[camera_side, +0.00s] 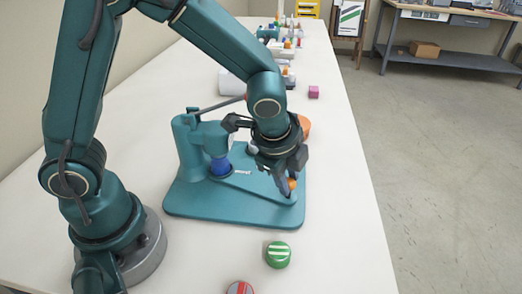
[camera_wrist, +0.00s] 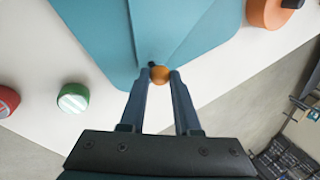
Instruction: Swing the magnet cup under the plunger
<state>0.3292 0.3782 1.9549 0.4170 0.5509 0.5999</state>
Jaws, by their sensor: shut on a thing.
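A teal press (camera_side: 190,150) stands on a flat teal base (camera_side: 205,203). A blue cylinder (camera_side: 220,166), likely the plunger, points down under its head at the left. A flat teal lever lies over the base, with an orange knob (camera_side: 292,184) near its front right end. My gripper (camera_side: 288,183) is shut on this knob, pointing down. In the wrist view the knob (camera_wrist: 160,75) sits between the fingertips. A pale rounded piece (camera_side: 252,147) shows behind my wrist, partly hidden. I cannot tell which part is the magnet cup.
A green striped round piece (camera_side: 278,254) and a red and grey one (camera_side: 240,288) lie in front of the base. An orange object (camera_side: 305,125) stands behind my gripper. The table's right side is clear.

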